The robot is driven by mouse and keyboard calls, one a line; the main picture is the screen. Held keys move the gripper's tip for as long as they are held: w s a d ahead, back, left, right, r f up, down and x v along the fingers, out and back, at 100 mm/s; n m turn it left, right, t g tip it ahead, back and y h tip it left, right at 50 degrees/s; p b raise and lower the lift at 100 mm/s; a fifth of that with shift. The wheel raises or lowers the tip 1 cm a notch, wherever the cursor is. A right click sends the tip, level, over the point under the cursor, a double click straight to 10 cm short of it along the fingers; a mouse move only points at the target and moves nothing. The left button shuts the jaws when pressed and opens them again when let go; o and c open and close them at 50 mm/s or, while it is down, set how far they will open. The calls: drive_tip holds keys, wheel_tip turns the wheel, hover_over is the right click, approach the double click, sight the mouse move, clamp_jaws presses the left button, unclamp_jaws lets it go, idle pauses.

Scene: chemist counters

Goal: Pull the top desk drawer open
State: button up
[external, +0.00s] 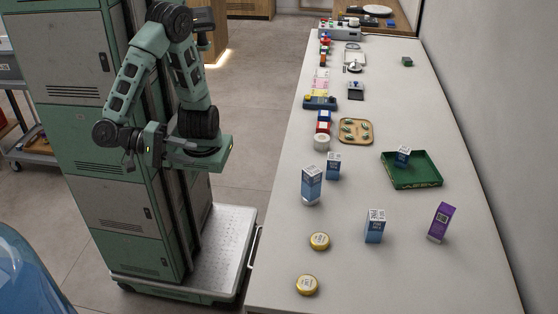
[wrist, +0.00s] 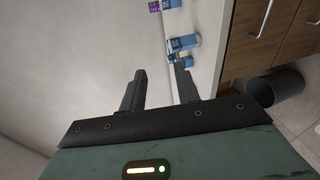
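My gripper (wrist: 159,85) is open and empty in the wrist view, its two dark fingers apart. In the external view the end of my arm (external: 222,155) is held out left of the counter, with a gap of floor between them; the fingers cannot be made out there. In the wrist view, turned on its side, a brown wooden drawer front (wrist: 246,36) sits beside the white counter edge, apart from my fingers. It has a metal bar handle (wrist: 265,20) and looks shut. The drawer fronts are hidden in the external view.
A dark bin (wrist: 274,88) stands by the drawers.

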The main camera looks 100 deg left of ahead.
wheel_tip(320, 180, down, 29)
drive_tip(key=m+h, duration=0.1)
drive_tip(key=b+x, duration=0.1)
drive_tip(key=x, duration=1.4)
drive_tip(key=shift+w+d, duration=0.35)
clamp_jaws()
